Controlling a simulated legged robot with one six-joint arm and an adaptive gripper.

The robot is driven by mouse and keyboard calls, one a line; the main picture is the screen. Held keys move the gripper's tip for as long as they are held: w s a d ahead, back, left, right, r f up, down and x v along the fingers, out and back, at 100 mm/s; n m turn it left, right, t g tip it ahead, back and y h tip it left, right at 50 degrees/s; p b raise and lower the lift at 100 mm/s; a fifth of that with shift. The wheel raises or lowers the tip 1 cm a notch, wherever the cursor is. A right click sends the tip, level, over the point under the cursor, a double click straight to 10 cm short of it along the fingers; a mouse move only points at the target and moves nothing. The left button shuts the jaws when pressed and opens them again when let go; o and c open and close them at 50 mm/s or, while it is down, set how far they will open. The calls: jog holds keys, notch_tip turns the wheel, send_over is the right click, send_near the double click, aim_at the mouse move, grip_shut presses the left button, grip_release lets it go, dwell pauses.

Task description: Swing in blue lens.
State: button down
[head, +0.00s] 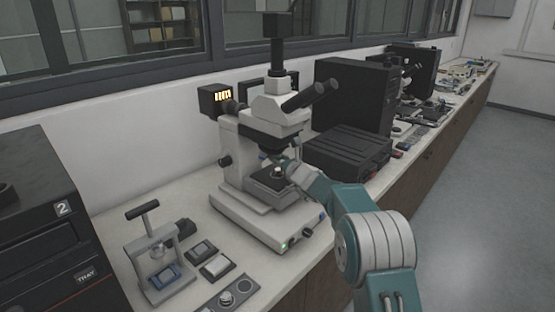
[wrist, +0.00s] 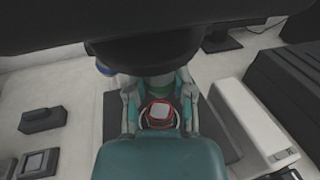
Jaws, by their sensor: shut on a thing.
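The microscope (head: 262,150) stands on the bench, with its dark nosepiece above the stage (head: 262,190). In the wrist view the blue-banded lens (wrist: 105,69) points out to the left of the nosepiece (wrist: 145,50). A green-banded lens (wrist: 152,84) hangs at the middle, between the fingers of my gripper (wrist: 156,82). The fingers appear closed on its sides. A red-rimmed round piece with a pale top (wrist: 160,114) lies below on the stage. In the head view my gripper (head: 286,164) reaches under the nosepiece from the right, and its fingertips are hard to make out.
A small press (head: 152,262) and small trays (head: 216,266) stand to the left of the microscope. A black box (head: 347,150) and a dark tower (head: 352,92) stand close behind on the right. The floor at the right is clear.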

jog(key=n+g+y, duration=0.2)
jog(key=shift+w+d+n+y, duration=0.15)
jog(key=shift+w+n+y, duration=0.25)
jog(key=shift+w+n+g+y, duration=0.25)
jog(key=shift+n+g+y, duration=0.55)
jog(key=shift+n+g, duration=0.5)
jog(key=shift+w+n+g+y, duration=0.1)
jog(key=shift+n+g+y, duration=0.3)
jog(key=shift+n+g, duration=0.25)
jog(key=c, duration=0.7)
grip_release()
jog(key=shift+c, duration=0.2)
jog(key=v, duration=1.1)
jog(key=shift+d, duration=0.4)
